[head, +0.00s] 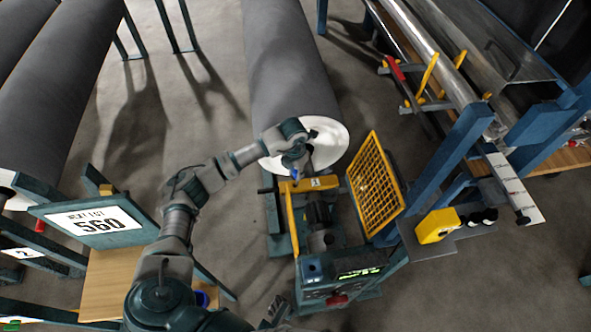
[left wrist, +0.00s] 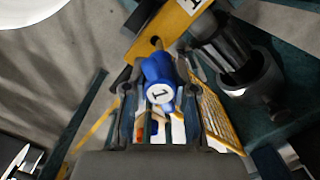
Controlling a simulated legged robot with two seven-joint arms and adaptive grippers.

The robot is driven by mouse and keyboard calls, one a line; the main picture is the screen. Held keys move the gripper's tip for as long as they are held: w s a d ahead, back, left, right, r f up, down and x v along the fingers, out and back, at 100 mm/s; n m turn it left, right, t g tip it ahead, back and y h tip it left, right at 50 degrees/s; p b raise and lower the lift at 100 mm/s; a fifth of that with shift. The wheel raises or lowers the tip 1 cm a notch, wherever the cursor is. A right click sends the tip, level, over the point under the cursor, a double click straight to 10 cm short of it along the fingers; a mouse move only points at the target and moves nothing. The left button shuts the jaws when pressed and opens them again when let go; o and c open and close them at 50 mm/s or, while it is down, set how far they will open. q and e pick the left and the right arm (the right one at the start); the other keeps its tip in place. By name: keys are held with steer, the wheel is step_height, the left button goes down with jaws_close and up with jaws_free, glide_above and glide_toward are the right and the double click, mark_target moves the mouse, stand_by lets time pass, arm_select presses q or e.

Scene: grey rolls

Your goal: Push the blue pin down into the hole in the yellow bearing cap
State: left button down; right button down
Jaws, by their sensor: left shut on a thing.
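The blue pin (left wrist: 158,72), with a white end marked 1, is between the fingers of my left gripper (left wrist: 155,95). My left gripper (head: 296,168) is shut on it, and a bit of the blue pin (head: 294,174) shows below the fingers in the head view. The yellow bearing cap (head: 312,184) lies right under it, in front of the big roll's white end. In the left wrist view the yellow cap (left wrist: 178,22) shows a small dark hole beside the pin's far end. I cannot tell whether the pin's tip is in a hole. Dark finger-like parts at the bottom edge may be my right gripper (head: 275,312).
A grey roll (head: 288,60) extends behind the cap. A yellow mesh guard (head: 376,185) stands close on the right. A dark shaft and a control panel (head: 342,276) are in front. A sign reading 560 (head: 96,220) stands left.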

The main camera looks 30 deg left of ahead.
arm_select(q)
steer(key=shift+d+f, duration=0.15)
steer(key=shift+f, duration=0.15)
steer(key=shift+a+r+p, duration=0.15)
steer(key=shift+r+p, duration=0.25)
steer(key=shift+r, duration=0.25)
steer(key=shift+a+r+p, duration=0.15)
steer(key=shift+r+p, duration=0.2)
steer(key=shift+r, duration=0.25)
steer(key=shift+d+r+p, duration=0.2)
steer(key=shift+r+p, duration=0.5)
steer(key=shift+r, duration=0.45)
steer(key=shift+r+p, duration=0.5)
steer(key=shift+r, duration=0.2)
steer(key=shift+a+f, duration=0.1)
